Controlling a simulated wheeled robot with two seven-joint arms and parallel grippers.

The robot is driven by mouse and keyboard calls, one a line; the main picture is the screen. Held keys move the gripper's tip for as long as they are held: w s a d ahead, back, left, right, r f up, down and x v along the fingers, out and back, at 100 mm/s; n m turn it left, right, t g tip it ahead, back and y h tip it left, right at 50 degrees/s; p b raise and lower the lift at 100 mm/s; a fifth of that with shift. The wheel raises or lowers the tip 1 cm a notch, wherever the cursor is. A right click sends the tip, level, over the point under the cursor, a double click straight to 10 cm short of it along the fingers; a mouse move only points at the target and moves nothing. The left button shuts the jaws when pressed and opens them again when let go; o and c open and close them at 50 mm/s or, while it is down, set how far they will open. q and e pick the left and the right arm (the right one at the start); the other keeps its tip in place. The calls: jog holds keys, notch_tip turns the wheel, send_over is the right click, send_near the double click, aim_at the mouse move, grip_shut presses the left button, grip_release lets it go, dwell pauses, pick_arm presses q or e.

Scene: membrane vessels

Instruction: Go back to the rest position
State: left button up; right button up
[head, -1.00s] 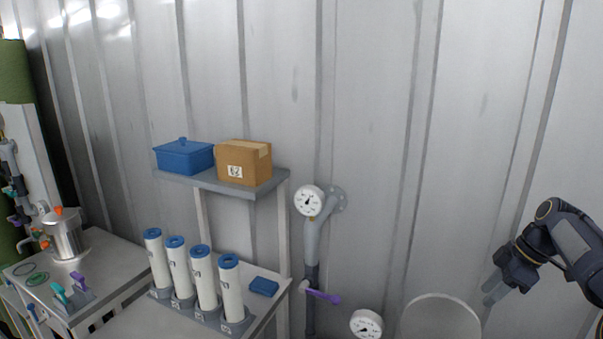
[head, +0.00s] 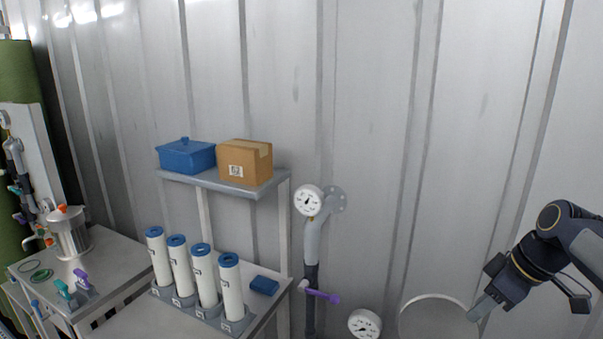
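My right gripper (head: 482,309) comes in from the right on its dark arm. Its fingertips reach the upper right rim of a round grey vessel (head: 438,318) at the bottom edge, or lie in front of it; I cannot tell if they touch. The fingers look close together, but their gap is not clear. I see nothing held in them. My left gripper is not in the picture.
A pipe with a gauge (head: 308,201) and a purple-handled valve (head: 322,296) stands at centre. To the left are white cylinders (head: 207,275) on a bench and a shelf (head: 222,183) with a blue box (head: 187,156) and a carton (head: 245,162). The wall at right is bare.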

jog(key=s+a+f+m+t, duration=0.1)
jog(key=s+a+f+m, duration=0.3)
jog(key=s+a, duration=0.3)
jog(key=s+a+f+m+t, duration=0.1)
jog(key=s+a+f+m, duration=0.4)
jog(key=s, duration=0.8)
jog(key=a, duration=0.3)
jog(key=shift+s+t, duration=0.25)
jog(key=shift+t, duration=0.05)
jog(key=shift+r, duration=0.1)
